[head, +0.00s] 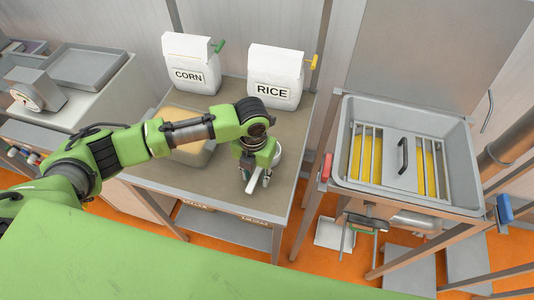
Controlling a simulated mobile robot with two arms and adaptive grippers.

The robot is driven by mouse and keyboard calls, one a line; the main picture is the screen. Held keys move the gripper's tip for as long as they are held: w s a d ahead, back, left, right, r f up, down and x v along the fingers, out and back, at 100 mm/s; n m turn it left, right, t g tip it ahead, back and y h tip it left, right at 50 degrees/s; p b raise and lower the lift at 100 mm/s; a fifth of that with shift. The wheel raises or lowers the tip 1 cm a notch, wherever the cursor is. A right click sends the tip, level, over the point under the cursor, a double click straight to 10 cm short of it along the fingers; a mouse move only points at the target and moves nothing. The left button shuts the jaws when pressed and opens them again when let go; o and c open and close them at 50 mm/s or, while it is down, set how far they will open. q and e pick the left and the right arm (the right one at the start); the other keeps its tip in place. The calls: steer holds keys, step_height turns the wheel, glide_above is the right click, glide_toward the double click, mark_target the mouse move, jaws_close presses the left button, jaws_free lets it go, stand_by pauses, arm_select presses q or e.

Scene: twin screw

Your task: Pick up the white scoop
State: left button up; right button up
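The white scoop (253,184) is at the middle table, under my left gripper and partly hidden by it. Its pale handle points down and left toward the table's front edge, and a rounded white part shows just right of the gripper. My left gripper (256,177) points down over the scoop, with its fingertips on either side of the handle. I cannot tell whether the fingers press on it or whether the scoop is off the table. My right gripper is not in view.
A CORN bag (190,64) and a RICE bag (275,77) stand at the table's back. A grey hopper with a grate (346,125) stands right, beyond a gap. A scale (38,91) sits far left.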

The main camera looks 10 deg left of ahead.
arm_select(q)
steer(key=shift+f, duration=0.45)
jaws_close()
steer(key=shift+w+r+b, duration=0.1)
steer(key=shift+r+b, duration=0.3)
steer(key=shift+r, duration=0.2)
steer(key=r, duration=0.2)
steer(key=shift+s+d+r+b, duration=0.2)
steer(key=shift+s+r+b, duration=0.15)
steer(key=s+d+r+b, duration=0.2)
steer(key=s+d+r, duration=0.1)
steer(key=s+r, duration=0.6)
steer(key=s, duration=0.4)
steer(key=shift+d, duration=0.35)
